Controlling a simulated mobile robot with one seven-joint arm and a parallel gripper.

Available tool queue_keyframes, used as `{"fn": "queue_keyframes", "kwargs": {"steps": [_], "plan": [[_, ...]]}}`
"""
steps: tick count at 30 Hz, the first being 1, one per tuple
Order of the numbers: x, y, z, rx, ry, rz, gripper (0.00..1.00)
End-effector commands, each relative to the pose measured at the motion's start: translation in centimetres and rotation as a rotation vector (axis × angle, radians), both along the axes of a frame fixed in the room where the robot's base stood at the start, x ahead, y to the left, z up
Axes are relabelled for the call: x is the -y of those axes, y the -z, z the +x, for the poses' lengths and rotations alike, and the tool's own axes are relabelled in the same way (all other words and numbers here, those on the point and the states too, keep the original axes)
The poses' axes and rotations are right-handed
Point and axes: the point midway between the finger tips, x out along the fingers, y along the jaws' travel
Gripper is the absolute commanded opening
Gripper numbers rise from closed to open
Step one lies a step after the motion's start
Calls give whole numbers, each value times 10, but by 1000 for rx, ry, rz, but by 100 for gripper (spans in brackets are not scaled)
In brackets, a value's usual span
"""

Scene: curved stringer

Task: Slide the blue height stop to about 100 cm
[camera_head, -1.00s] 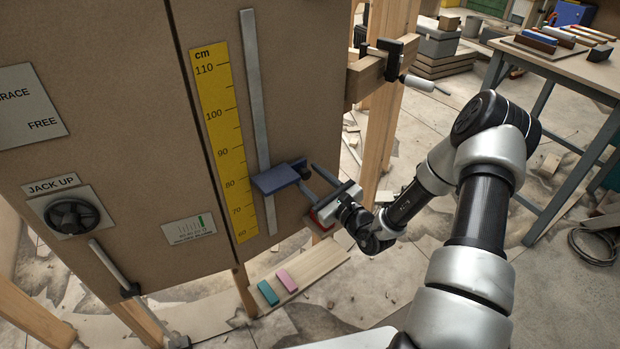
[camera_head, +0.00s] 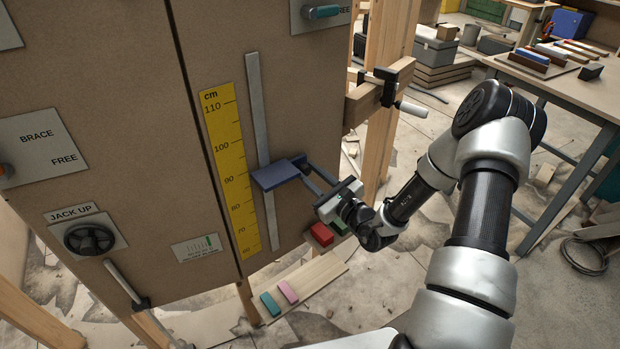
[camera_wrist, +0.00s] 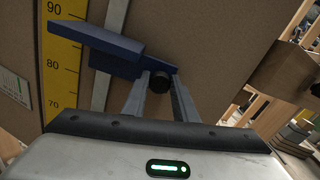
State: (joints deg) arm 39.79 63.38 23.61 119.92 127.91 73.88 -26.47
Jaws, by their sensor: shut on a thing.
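The blue height stop (camera_head: 278,173) sits on a grey vertical rail (camera_head: 258,110) beside the yellow cm scale (camera_head: 227,160). Its plate is roughly level with the 90 mark; the slanted view makes the exact reading unsure. In the wrist view, the stop (camera_wrist: 95,40) reaches across the rail to the scale's edge. My gripper (camera_head: 312,175) reaches in from the right and is shut on the stop at this knob end. The fingers (camera_wrist: 160,92) show on both sides of the knob.
A clamp (camera_head: 388,88) juts out on the wooden post to the right. A red block (camera_head: 321,234) and a green block are below my gripper. Teal (camera_head: 270,304) and pink (camera_head: 288,291) blocks lie on a plank. The rail above the stop is clear.

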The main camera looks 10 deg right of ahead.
Motion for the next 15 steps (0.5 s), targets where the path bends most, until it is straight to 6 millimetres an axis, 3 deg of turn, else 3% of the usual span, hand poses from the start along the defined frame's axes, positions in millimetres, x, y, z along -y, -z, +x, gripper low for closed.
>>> {"fn": "queue_keyframes", "kwargs": {"steps": [1, 6, 15], "plan": [[1, -28, 0, 4, 1, 0, 0], [1, -66, 1, 4, 2, -2, 0], [1, -99, 0, 3, 2, 0, 0]]}}
